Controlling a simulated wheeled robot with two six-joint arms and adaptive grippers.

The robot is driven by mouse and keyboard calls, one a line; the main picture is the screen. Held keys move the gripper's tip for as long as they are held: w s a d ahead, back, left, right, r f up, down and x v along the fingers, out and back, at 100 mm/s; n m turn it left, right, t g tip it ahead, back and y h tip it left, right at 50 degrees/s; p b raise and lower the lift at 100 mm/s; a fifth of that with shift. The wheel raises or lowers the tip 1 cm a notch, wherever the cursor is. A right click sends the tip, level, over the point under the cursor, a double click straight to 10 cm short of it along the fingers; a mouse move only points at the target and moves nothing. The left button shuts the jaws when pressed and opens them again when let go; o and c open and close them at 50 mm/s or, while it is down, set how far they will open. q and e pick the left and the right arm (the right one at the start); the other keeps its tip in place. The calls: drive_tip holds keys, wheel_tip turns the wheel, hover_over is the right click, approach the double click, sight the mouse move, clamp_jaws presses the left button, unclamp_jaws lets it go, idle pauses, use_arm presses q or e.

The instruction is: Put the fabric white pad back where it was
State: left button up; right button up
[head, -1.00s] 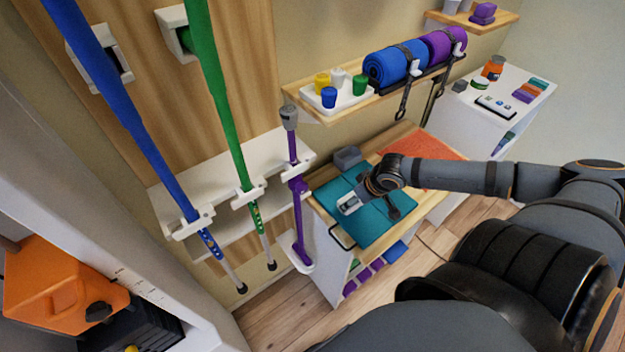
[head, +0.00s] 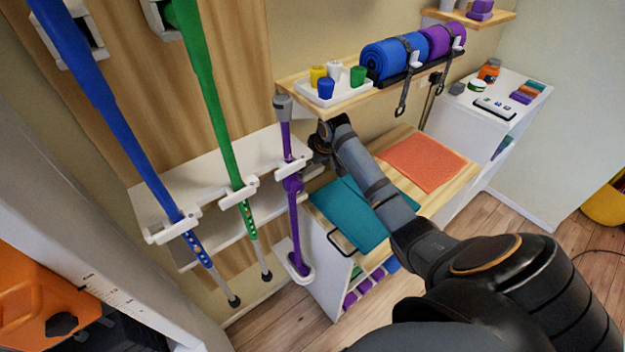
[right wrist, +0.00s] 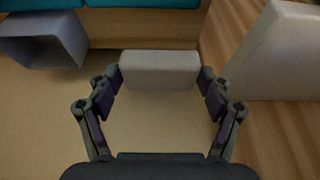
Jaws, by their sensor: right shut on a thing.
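The fabric white pad (right wrist: 160,69) shows in the right wrist view as a pale block with rounded edges. My right gripper (right wrist: 160,80) is shut on it, one finger at each end. In the head view my right gripper (head: 320,150) is just right of the purple crutch's upper part, below the wall shelf and near the right end of the white rack shelf. The pad cannot be made out in the head view. My left gripper is not in view.
Purple (head: 293,215), green (head: 215,110) and blue (head: 105,110) crutches stand in white holders on the rack (head: 150,212). A teal mat (head: 345,218) and orange mat (head: 424,162) lie on the wooden cabinet. The wall shelf (head: 290,88) holds cups and rolled mats.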

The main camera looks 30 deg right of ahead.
wheel_tip(320, 180, down, 2)
drive_tip(key=shift+s+d+f, duration=0.1)
drive_tip(key=shift+s, duration=0.05)
wheel_tip(320, 180, down, 3)
drive_tip(key=shift+f, duration=0.1)
drive_tip(key=shift+f+p, duration=0.25)
drive_tip(key=shift+p, duration=0.2)
drive_tip(key=shift+w+f, duration=0.15)
drive_tip(key=shift+w, duration=0.05)
drive_tip(key=shift+f, duration=0.1)
drive_tip(key=o, duration=1.1)
drive_tip(key=shift+c, duration=0.2)
